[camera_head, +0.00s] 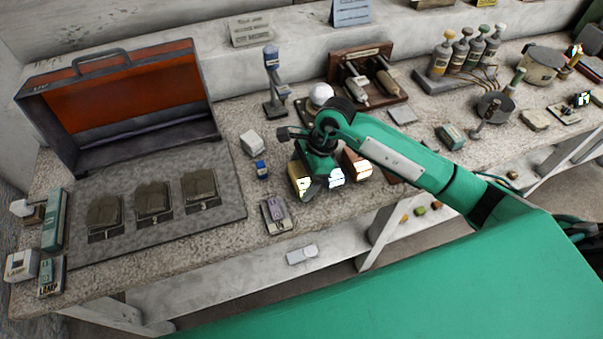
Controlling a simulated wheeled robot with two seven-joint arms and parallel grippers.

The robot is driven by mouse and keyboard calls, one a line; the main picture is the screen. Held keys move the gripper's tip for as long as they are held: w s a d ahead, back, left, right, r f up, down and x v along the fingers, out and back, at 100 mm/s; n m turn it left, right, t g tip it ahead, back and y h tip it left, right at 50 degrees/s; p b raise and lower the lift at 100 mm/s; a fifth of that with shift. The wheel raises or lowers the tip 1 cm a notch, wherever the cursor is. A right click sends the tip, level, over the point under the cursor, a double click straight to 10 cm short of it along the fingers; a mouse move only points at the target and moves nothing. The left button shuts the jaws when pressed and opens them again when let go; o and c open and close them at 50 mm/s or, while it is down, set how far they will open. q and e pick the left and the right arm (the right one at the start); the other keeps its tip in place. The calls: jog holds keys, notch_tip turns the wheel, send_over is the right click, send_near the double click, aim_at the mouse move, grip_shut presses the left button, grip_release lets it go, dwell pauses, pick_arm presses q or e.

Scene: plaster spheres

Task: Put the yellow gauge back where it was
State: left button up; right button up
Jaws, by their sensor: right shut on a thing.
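The right arm, green with dark joints, reaches in from the right over the stone bench. My right gripper (322,178) points down near the bench's front edge. A yellow block-like thing, which looks like the yellow gauge (300,182), is at the gripper's left side; the gripper is shut on it. The fingertips are partly hidden by the green hand, and I cannot tell whether the gauge touches the bench. My left gripper is not in view.
An orange-brown block (356,164) stands right of the gripper. A grey-purple device (276,214) and a small blue bottle (262,169) are to its left. An open orange-lined case (122,98) and a tray with dark pads (228,205) fill the left. Bottles (441,56) stand at right.

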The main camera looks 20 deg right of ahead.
aim_at(304, 172)
jog(key=shift+f, duration=0.1)
jog(key=o, duration=0.8)
jog(key=shift+r, duration=0.35)
jog(key=b+v, duration=0.1)
jog(key=v, duration=0.2)
jog(key=shift+d, duration=0.15)
pick_arm(q)
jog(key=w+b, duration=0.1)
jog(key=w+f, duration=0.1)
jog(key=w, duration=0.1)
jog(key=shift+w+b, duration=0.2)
jog(key=shift+b, duration=0.2)
pick_arm(e)
jog(key=v, duration=0.8)
jog(key=shift+r, duration=0.3)
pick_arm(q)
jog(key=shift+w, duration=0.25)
